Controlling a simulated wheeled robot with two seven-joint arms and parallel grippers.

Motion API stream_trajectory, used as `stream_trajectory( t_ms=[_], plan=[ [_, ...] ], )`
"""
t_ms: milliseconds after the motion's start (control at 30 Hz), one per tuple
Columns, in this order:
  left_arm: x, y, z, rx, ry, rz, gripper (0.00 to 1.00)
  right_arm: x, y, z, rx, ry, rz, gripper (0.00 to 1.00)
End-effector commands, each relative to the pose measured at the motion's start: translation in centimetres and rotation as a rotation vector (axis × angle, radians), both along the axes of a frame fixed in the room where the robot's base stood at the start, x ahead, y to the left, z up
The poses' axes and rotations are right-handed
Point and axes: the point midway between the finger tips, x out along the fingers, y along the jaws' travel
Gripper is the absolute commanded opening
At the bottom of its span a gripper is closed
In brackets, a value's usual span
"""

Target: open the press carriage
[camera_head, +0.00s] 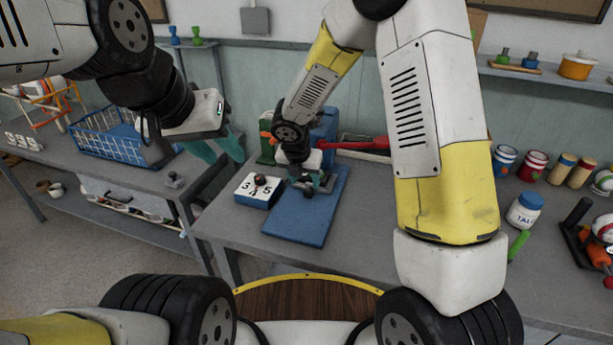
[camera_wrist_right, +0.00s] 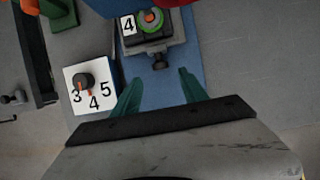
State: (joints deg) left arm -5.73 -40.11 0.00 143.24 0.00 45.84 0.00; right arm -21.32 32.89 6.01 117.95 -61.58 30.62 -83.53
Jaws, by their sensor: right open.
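The press has a blue base plate (camera_head: 305,218) and a blue upright body (camera_head: 325,130). In the right wrist view, its grey carriage (camera_wrist_right: 176,44) carries a green ring with an orange centre (camera_wrist_right: 150,20) beside a "4" label. A dark knob (camera_wrist_right: 160,62) sticks out of the carriage front. My right gripper (camera_head: 313,184) is low over the plate. In its wrist view (camera_wrist_right: 161,90) the teal fingers are apart and empty, with the knob ahead of the gap between them. My left gripper (camera_head: 216,151) is open and empty, left of the press.
A white dial box (camera_head: 250,190) numbered 3, 4, 5 stands left of the plate; it also shows in the wrist view (camera_wrist_right: 90,88). A red lever (camera_head: 350,145) extends right of the press. A blue basket (camera_head: 105,135) is on the left table. Jars (camera_head: 525,210) stand at right.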

Motion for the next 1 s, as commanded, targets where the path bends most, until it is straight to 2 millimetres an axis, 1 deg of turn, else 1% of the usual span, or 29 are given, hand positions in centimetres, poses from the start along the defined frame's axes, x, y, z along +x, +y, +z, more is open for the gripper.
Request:
stream_trajectory(
  t_ms=[300,400,533,800,833,867,1000],
  plan=[
    [0.0,0.0,0.0,0.0,0.0,0.0,0.36,1.7,-0.6,-4.5,0.0,0.002,-0.003,0.51],
    [0.0,0.0,0.0,0.0,0.0,0.0,0.36,2.2,-0.8,-5.6,0.001,0.001,-0.004,0.51],
    [0.0,0.0,0.0,0.0,0.0,0.0,0.36,2.5,-0.9,-6.5,0.0,0.001,-0.005,0.51],
    [0.0,0.0,0.0,0.0,0.0,0.0,0.36,2.6,-0.9,-6.6,0.002,-0.001,-0.006,0.51],
    [0.0,0.0,0.0,0.0,0.0,0.0,0.36,2.6,-0.9,-6.6,0.002,-0.001,-0.006,0.49],
    [0.0,0.0,0.0,0.0,0.0,0.0,0.36,2.6,-0.9,-6.6,0.002,-0.001,-0.006,0.43],
    [0.0,0.0,0.0,0.0,0.0,0.0,0.36,2.6,-0.9,-6.6,0.002,-0.001,-0.007,0.16]
  ],
)
